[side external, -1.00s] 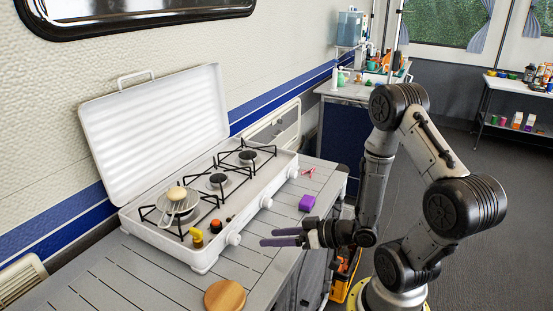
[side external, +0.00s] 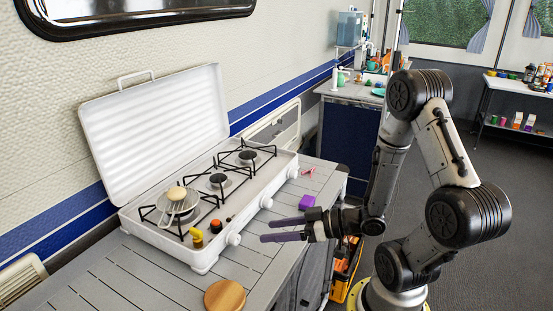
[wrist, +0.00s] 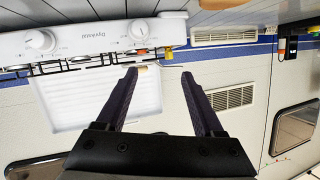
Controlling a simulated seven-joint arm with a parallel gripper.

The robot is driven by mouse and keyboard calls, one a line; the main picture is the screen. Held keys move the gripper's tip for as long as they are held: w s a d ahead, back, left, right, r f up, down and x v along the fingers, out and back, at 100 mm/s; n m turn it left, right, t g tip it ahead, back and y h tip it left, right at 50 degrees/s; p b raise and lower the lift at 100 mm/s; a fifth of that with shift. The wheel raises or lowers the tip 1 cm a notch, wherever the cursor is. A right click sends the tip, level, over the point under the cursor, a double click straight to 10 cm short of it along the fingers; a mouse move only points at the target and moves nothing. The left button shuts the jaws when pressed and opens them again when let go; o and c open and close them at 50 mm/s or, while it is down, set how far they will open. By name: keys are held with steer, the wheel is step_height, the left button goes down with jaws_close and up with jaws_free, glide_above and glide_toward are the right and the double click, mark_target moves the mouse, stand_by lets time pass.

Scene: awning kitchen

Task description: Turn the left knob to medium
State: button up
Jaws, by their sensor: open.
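The white stove (side external: 200,262) stands on the counter with its lid up and several knobs along its front. The left knob (side external: 233,239) is the one at the near end in the side view. In the upside-down wrist view, the left knob (wrist: 138,28) is at the upper middle, beyond my fingertips. Its setting is too small to read. My gripper (side external: 267,231) is open and empty, just in front of the left knob and apart from it. Its two dark purple fingers (wrist: 160,74) also show in the wrist view, spread, with nothing between them.
A pan (side external: 184,221) with a pale round item and a utensil sits on the near burner. Small yellow (side external: 197,238) and orange-black (side external: 216,226) items are on the stove. A purple block (side external: 307,202) and a round wooden board (side external: 225,296) lie on the counter.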

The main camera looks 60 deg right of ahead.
steer(key=w+r+n+h, duration=0.1)
steer(key=w+r+h, duration=0.15)
steer(key=r, duration=0.65)
steer(key=w+r+n+h, duration=0.2)
steer(key=w+r, duration=0.1)
steer(key=r, duration=0.5)
steer(key=s+a+r+m+g, duration=0.1)
steer(key=s+r+m, duration=0.1)
steer(key=s, duration=0.4)
steer(key=shift+r+g+h, duration=0.4)
steer(key=shift+r+h, duration=0.05)
steer(key=w+f+n+t+y, duration=0.2)
steer(key=w+f+y, duration=0.2)
steer(key=f, duration=0.6)
steer(key=shift+w+d+f, duration=0.3)
steer(key=shift+w+f, duration=0.05)
steer(key=shift+w, duration=0.55)
